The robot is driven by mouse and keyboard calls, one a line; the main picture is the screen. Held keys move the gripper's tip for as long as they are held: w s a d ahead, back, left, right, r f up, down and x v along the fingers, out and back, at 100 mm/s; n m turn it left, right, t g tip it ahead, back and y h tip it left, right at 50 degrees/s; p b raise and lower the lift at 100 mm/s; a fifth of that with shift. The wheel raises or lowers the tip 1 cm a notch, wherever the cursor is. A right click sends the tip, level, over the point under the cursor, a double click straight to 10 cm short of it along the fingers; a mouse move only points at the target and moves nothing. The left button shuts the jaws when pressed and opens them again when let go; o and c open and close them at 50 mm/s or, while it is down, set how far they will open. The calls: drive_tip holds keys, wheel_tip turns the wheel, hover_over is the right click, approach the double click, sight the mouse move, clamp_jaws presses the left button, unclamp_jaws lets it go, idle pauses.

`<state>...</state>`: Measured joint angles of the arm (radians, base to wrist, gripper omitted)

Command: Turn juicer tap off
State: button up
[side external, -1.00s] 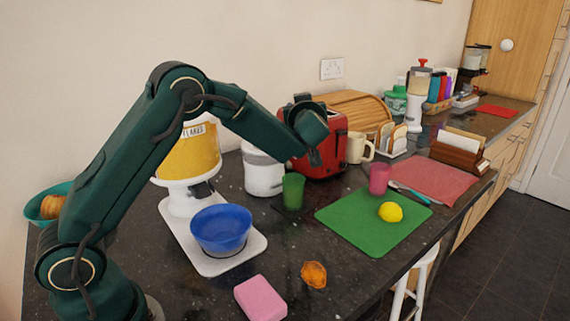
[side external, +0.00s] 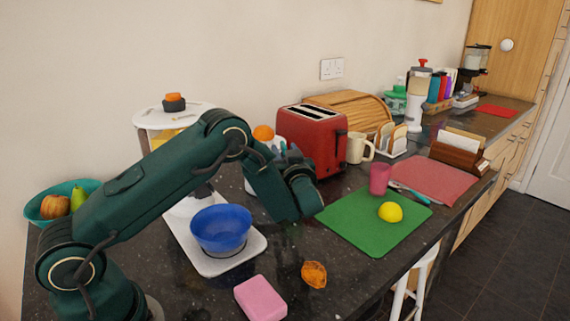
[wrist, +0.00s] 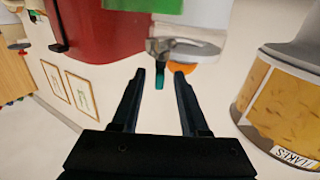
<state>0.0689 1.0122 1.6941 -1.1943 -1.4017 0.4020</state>
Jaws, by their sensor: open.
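The juicer, a white body with an orange (side external: 263,132) on top, stands left of the red toaster and is mostly hidden behind my arm in the side view. In the wrist view, which is upside down, the juicer shows its white base at the top and its grey tap (wrist: 160,46) with a teal lever (wrist: 160,77). My gripper (wrist: 158,82) is open, its fingers on either side of the lever's end; I cannot tell whether they touch it. In the side view my gripper (side external: 288,156) is partly hidden near the juicer. A green cup (wrist: 122,4) shows at the wrist view's top edge.
The red toaster (side external: 312,142) is close on the right. The cereal dispenser (wrist: 285,105) stands on the other side, with a blue bowl (side external: 221,228) on its white base. A green board (side external: 350,228) with a lemon (side external: 390,212) lies in front.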

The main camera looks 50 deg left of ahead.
drive_tip(key=shift+x, duration=1.25)
clamp_jaws()
drive_tip(key=shift+s+m+t+h, duration=0.1)
drive_tip(key=shift+m+t+h, duration=0.2)
drive_tip(key=shift+m+t, duration=0.15)
drive_tip(key=m+t+h, duration=0.4)
drive_tip(key=t, duration=0.1)
drive_tip(key=shift+a, duration=0.15)
drive_tip(key=shift+m+t+h, duration=0.8)
drive_tip(key=shift+m+h, duration=0.3)
drive_tip(key=shift+h, duration=0.45)
drive_tip(key=shift+m+t+h, duration=0.75)
drive_tip(key=shift+m+h, duration=0.3)
drive_tip(key=shift+h, duration=0.8)
